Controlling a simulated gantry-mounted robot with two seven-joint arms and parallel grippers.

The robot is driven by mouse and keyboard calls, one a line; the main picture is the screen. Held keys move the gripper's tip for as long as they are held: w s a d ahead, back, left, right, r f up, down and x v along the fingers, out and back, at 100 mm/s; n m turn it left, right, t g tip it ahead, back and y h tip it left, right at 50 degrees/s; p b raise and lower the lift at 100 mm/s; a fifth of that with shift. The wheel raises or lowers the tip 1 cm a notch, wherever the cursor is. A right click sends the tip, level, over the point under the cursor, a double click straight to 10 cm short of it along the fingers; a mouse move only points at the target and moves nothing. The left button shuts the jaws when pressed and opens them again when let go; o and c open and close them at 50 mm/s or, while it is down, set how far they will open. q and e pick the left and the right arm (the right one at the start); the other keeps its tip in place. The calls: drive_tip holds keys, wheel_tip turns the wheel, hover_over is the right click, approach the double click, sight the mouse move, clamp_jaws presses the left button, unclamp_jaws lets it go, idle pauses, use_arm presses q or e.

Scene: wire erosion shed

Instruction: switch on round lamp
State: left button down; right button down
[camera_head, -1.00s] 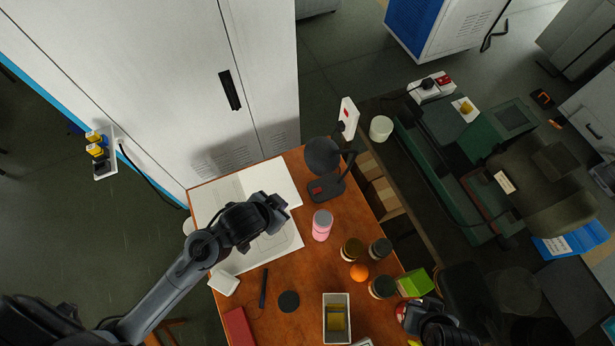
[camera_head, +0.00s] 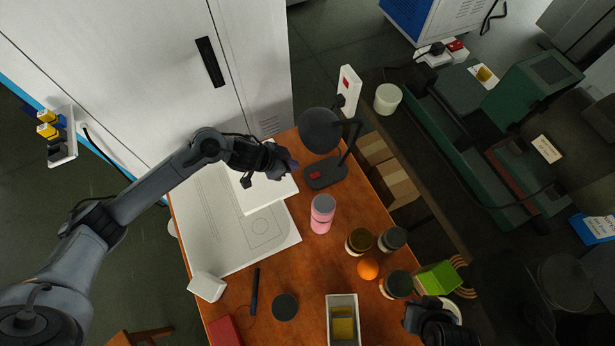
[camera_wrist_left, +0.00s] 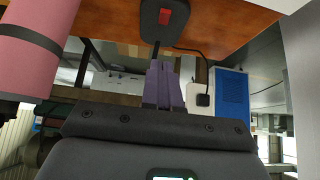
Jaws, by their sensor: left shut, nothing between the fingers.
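The round lamp (camera_head: 321,129) is black with a disc-shaped head on a bent arm. It stands at the back edge of the wooden table, and its head looks dark. Its base (camera_head: 325,172) carries a red switch (camera_head: 315,175), which also shows in the left wrist view (camera_wrist_left: 165,16). My left gripper (camera_head: 293,165) is shut and empty, just left of the base and apart from the switch. Its purple fingers (camera_wrist_left: 164,75) point toward the base in the left wrist view. My right gripper (camera_head: 432,312) is at the table's lower right; its fingers are unclear.
A pink bottle (camera_head: 322,214) stands in front of the lamp. Several jars, an orange (camera_head: 368,269) and a green box (camera_head: 438,278) are further right. A white power strip (camera_head: 348,90) stands behind the lamp. Open papers (camera_head: 220,215) lie at left, beside a white cabinet (camera_head: 130,70).

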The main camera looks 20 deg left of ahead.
use_arm(q)
drive_tip(key=shift+a, duration=0.1)
idle(0.3)
drive_tip(key=b, duration=0.2)
hover_over(314, 176)
drive_tip(key=s+a, duration=0.2)
drive_tip(key=f, duration=0.7)
drive_tip(key=shift+w+d+f, duration=0.15)
drive_tip(key=shift+d+f, duration=0.1)
drive_tip(key=shift+f, duration=0.05)
wheel_tip(314, 176, down, 3)
drive_tip(key=shift+f, duration=0.1)
drive_tip(key=shift+f+b, duration=0.3)
drive_tip(key=shift+f, duration=0.35)
drive_tip(key=shift+a, duration=0.1)
